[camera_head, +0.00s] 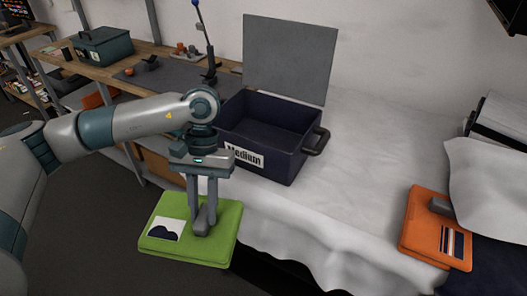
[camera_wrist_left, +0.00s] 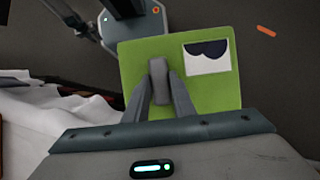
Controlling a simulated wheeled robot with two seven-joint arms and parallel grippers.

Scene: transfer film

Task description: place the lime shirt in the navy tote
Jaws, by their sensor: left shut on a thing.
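The lime shirt (camera_head: 222,226) is a flat, folded green square with a white and navy print. My left gripper (camera_head: 203,222) is shut on the grey tab on top of it and holds it beside the front edge of the white-covered table. The shirt also shows in the left wrist view (camera_wrist_left: 215,90), with the gripper fingers (camera_wrist_left: 160,82) closed at its tab. The navy tote (camera_head: 270,138) is an open box with a "Medium" label, on the table behind and right of the gripper. Its grey lid (camera_head: 290,60) stands up at the back. My right gripper is not in view.
An orange folded shirt (camera_head: 422,232) lies on the table at the right, near a white cloth (camera_head: 490,175). A wooden bench (camera_head: 145,75) with a dark green case (camera_head: 103,47) stands at the back left. The white tabletop (camera_head: 365,140) right of the tote is clear.

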